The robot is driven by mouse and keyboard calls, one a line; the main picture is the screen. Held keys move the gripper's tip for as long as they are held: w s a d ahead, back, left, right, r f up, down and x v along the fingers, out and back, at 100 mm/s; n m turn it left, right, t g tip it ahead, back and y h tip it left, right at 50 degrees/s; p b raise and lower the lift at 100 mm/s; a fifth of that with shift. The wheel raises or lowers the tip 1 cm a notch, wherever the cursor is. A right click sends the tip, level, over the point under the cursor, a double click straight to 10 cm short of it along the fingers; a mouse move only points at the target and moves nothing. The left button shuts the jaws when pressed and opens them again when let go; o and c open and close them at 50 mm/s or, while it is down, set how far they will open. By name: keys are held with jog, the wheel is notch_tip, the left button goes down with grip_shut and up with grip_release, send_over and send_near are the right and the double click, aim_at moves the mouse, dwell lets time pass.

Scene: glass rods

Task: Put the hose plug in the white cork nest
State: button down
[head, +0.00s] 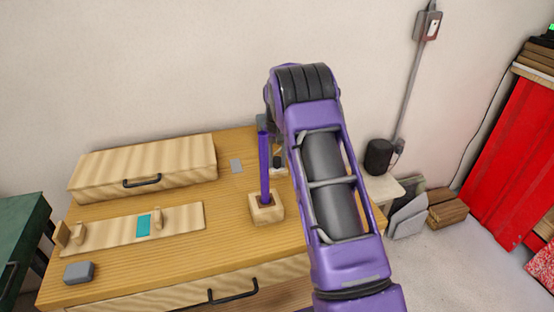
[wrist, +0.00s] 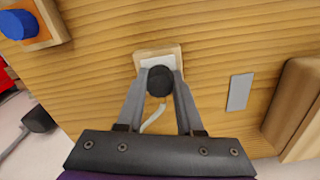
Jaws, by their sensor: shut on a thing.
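The hose plug, a dark round-topped piece (wrist: 160,80), is between the two grey fingers of my gripper (wrist: 161,86) in the wrist view. My gripper is shut on it. The white cork nest (wrist: 144,55), a wooden block with a white top, lies directly under and behind the plug in that view. I cannot tell whether the plug is seated in it or just above it. A pale curved strip (wrist: 153,119) shows below the plug between the fingers. In the head view, my arm hides most of the gripper and nest.
A tall purple rod (head: 264,165) stands upright in a wooden block (head: 267,212) near the nest; its blue top (wrist: 16,24) shows in the wrist view. A wooden case (head: 145,165), a rack (head: 110,232) and a grey box (head: 79,272) are farther left on the table.

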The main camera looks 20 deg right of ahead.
aim_at(276, 158)
jog(key=c, duration=0.8)
grip_release()
jog(key=shift+c, duration=0.2)
jog(key=shift+r+p, duration=0.5)
jog(key=shift+r, duration=0.9)
notch_tip(276, 158, up, 8)
jog(key=shift+a+r, duration=0.1)
jog(key=shift+r, duration=0.05)
